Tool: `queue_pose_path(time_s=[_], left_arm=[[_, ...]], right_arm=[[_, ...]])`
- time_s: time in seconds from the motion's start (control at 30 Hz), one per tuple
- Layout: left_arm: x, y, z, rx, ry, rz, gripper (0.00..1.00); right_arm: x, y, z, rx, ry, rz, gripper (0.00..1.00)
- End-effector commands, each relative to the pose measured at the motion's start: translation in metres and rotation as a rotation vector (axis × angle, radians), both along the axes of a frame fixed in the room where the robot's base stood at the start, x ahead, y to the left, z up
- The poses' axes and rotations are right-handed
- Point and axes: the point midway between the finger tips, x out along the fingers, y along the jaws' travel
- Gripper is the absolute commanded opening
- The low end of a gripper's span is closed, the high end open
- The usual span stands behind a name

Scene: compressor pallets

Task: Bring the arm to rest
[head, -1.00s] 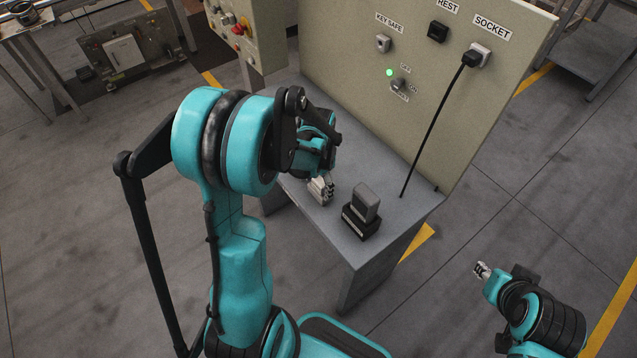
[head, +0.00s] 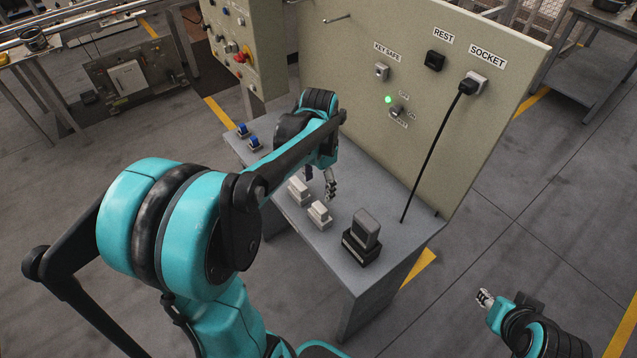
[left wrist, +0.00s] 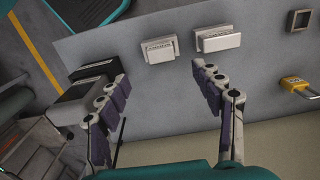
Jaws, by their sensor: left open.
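My left arm reaches over the grey bench (head: 392,258). My left gripper (head: 322,188) hangs above it with the fingers pointing down, beyond two white blocks (head: 298,191) (head: 319,214). In the left wrist view my left gripper (left wrist: 159,76) has its fingers spread apart with nothing between them. The same white blocks (left wrist: 159,50) (left wrist: 217,39) lie just past the fingertips there. My right gripper (head: 484,299) is at the lower right, clear of the bench; its jaws are too small to judge.
A dark grey device on a black base (head: 364,234) stands near the bench's front. An upright panel (head: 345,75) borders the bench, with a black plug (head: 468,86) in its socket and a hanging cable. A yellow padlock (left wrist: 294,83) shows in the left wrist view.

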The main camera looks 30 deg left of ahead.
Motion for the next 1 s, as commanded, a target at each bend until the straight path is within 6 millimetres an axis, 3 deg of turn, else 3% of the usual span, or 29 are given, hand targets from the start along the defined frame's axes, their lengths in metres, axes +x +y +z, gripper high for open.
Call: queue_pose_path(time_s=[0.53, 0.8, 1.0], left_arm=[[-0.005, -0.006, 0.003, 0.005, -0.020, 0.012, 0.67], [-0.045, -0.051, 0.020, 0.017, -0.241, 0.145, 0.67], [-0.080, -0.085, 0.018, -0.032, -0.442, 0.269, 0.67]], right_arm=[[0.000, 0.000, -0.001, 0.000, 0.000, 0.000, 0.35], [0.000, 0.000, -0.013, 0.000, 0.000, 0.000, 0.35], [0.000, 0.000, -0.021, 0.000, 0.000, 0.000, 0.35]])
